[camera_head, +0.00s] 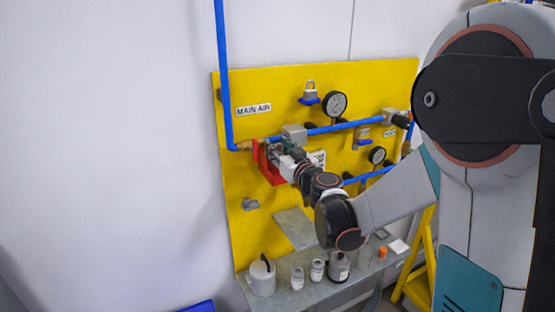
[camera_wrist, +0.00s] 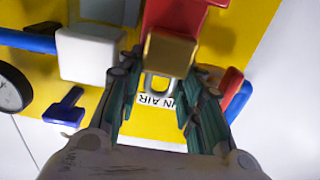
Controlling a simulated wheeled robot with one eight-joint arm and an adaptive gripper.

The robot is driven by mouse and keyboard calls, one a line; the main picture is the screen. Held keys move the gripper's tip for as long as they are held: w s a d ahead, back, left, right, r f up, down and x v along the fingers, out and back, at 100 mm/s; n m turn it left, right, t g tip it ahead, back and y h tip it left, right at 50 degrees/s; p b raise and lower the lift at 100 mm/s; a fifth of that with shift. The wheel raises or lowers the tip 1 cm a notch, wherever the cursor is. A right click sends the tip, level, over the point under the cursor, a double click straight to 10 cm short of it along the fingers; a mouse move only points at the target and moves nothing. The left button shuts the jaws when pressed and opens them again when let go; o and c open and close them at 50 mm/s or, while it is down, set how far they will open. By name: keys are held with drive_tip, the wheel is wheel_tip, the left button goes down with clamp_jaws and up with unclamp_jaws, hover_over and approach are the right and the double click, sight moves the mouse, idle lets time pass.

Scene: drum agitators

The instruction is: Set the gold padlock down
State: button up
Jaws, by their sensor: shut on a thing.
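My gripper (camera_head: 272,150) is at the left of the yellow panel, by a red holder (camera_head: 270,168) below the MAIN AIR label. In the wrist view my gripper (camera_wrist: 160,72) has its fingers on both sides of the gold padlock (camera_wrist: 168,54) and is shut on it. The padlock's pale shackle (camera_wrist: 157,86) points back toward the palm. The red holder also shows in the wrist view (camera_wrist: 178,15), right by the padlock's body; I cannot tell whether they touch. In the head view my gripper hides the held padlock.
A grey shelf (camera_head: 300,298) below holds a white canister (camera_head: 262,279) and several small bottles.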

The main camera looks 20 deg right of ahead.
drive_tip(key=shift+f, duration=1.7)
drive_tip(key=shift+f, duration=0.2)
drive_tip(key=o, duration=1.2)
drive_tip(key=shift+r, duration=0.15)
drive_tip(key=shift+s, duration=0.15)
drive_tip(key=s, duration=0.3)
drive_tip(key=s+d+b, duration=0.1)
drive_tip(key=s, duration=0.3)
drive_tip(key=s+d, duration=0.1)
drive_tip(key=s, duration=0.3)
drive_tip(key=shift+s+d, duration=0.15)
drive_tip(key=shift+s, duration=0.1)
